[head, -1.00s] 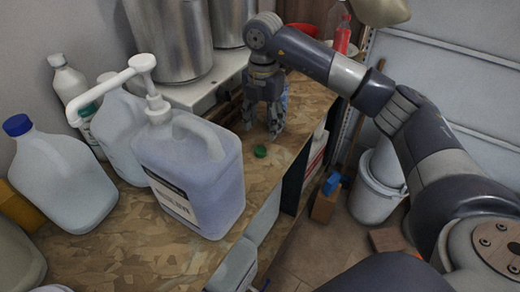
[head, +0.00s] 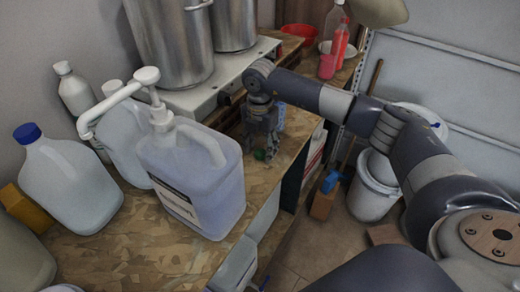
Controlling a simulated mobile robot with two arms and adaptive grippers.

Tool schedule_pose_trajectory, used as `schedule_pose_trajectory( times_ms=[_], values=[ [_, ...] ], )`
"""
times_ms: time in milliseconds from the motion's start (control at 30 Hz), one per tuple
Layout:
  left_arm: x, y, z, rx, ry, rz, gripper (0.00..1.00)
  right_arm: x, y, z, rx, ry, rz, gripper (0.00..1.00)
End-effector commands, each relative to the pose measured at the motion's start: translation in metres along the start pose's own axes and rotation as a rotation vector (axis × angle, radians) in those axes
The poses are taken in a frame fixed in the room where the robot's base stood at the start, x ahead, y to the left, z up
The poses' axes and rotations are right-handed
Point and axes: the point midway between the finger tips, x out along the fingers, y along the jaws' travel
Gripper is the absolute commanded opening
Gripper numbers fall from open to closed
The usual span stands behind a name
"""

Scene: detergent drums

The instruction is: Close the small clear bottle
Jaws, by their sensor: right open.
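A small green cap (head: 260,155) lies on the wooden bench top, right of the large jug with the white pump. My right gripper (head: 262,150) points down with its fingers around or just above the cap; it is open, and I cannot tell whether the fingers touch the cap. A pale bluish, clear thing (head: 281,116), which may be the small clear bottle, shows just behind the gripper and is mostly hidden by it. My left gripper is not in view.
The large pump jug (head: 196,180) stands close left of my gripper. A blue-capped jug (head: 68,185) is further left. Steel drums (head: 172,45) stand on a white platform behind. The bench edge is close on the right, with a white bucket (head: 374,190) on the floor beyond.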

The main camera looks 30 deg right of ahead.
Motion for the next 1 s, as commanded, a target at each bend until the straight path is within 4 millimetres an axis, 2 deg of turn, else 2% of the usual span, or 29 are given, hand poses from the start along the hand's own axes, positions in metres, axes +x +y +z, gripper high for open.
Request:
schedule_pose_trajectory(
  times_ms=[100, 400, 700, 1000],
  values=[
    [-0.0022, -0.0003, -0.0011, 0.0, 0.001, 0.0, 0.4, 0.0058, -0.0003, -0.0002, -0.001, 0.0, -0.001, 0.52],
    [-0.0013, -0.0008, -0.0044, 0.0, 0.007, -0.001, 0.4, 0.0062, -0.0001, -0.0001, -0.001, 0.0, 0.0, 0.52],
    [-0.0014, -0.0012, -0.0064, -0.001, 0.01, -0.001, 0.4, 0.0059, 0.0, -0.0001, -0.001, 0.0, 0.0, 0.2],
    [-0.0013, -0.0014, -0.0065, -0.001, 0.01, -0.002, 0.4, 0.0058, 0.0, 0.0, -0.001, -0.001, 0.0, 0.2]
  ],
)
